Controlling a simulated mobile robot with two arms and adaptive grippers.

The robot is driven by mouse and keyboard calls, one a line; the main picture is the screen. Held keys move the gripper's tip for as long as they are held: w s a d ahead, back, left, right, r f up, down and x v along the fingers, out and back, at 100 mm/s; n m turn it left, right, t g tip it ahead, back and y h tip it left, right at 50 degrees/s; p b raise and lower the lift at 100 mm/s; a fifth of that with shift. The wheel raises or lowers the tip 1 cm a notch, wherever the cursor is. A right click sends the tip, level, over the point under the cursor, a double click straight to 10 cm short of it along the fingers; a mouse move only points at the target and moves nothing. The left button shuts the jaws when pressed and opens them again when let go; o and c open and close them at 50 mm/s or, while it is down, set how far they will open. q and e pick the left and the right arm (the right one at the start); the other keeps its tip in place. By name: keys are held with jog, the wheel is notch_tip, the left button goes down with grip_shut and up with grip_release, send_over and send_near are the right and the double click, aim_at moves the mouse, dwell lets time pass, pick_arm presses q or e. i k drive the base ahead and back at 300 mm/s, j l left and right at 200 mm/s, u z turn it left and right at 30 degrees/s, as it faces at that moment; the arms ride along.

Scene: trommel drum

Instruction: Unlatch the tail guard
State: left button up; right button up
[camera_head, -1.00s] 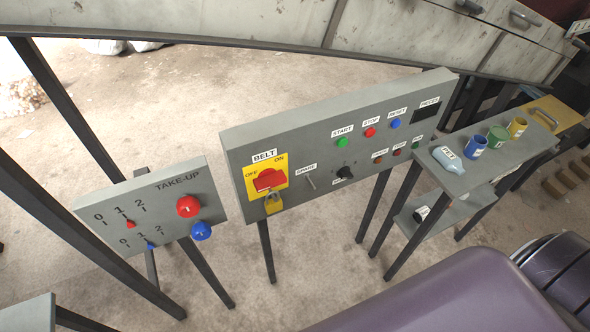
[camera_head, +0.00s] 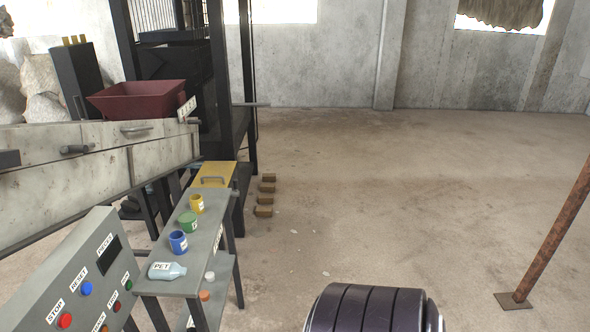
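A yellow panel with a grey handle (camera_head: 213,175) stands at the far end of the small shelf, beside the dark frame legs; it may be the tail guard. No latch can be made out on it at this distance. Neither of my grippers is in view. A dark ribbed part of my own body shows at the bottom edge.
A grey control panel (camera_head: 75,275) is at lower left. The shelf (camera_head: 177,284) holds a PET bottle (camera_head: 166,270) and blue, green and yellow cups. Several brown blocks (camera_head: 264,211) lie on the floor. A rusty post (camera_head: 552,235) stands at right. The middle floor is clear.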

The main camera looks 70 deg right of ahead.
aim_at(235, 194)
jog(key=z, duration=1.8)
jog(key=i+l, duration=0.35)
jog(key=i+l+z, duration=0.15)
jog(key=i+l, duration=0.25)
jog(key=i, duration=0.15)
